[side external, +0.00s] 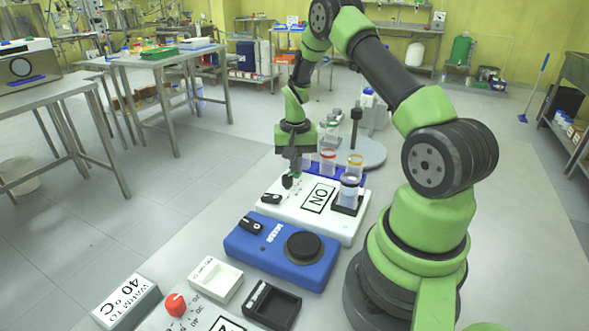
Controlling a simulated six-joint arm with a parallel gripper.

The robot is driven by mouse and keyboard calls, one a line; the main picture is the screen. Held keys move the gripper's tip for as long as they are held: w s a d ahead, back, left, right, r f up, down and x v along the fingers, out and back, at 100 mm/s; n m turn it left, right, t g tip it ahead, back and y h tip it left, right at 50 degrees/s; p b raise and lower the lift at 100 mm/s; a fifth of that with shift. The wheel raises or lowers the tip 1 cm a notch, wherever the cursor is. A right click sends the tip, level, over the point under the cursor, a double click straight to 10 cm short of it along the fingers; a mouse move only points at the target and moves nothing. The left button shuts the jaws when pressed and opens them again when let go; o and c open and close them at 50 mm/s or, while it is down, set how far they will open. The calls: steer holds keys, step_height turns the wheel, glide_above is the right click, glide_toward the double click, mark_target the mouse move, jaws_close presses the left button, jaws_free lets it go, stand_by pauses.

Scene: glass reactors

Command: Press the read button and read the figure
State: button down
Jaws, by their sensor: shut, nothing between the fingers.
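My gripper (293,170) is shut and empty, pointing down over the far left part of a white instrument (285,217) with a boxed "ON" label. A small dark part (287,182) is just below the fingertips; I cannot tell whether they touch it or whether it is the read button. A black switch (271,198) sits on the near left of the instrument. A capped glass vial (349,188) stands upright in a black holder (346,208) at its right end. No figure is legible on a display in this view.
Behind the instrument, a blue rack (349,172) holds vials with red and orange rims. Nearer stands a blue stirrer (270,258) with a black round plate.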

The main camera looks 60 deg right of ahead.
steer(key=shift+f, duration=0.2)
stand_by(0.4)
steer(key=shift+r, duration=3.55)
steer(key=shift+r, duration=0.15)
steer(key=s+a+r+n+t, duration=0.2)
steer(key=a+r+n+t, duration=0.15)
steer(key=a+r, duration=1.05)
steer(key=s+a+r+n+t+y, duration=0.2)
steer(key=s+a+r+n+t, duration=0.1)
steer(key=s+a, duration=0.7)
step_height(320, 180, up, 3)
steer(key=shift+s+f+n+t, duration=0.2)
steer(key=shift+s+n+t, duration=0.15)
steer(key=shift+s+n, duration=0.65)
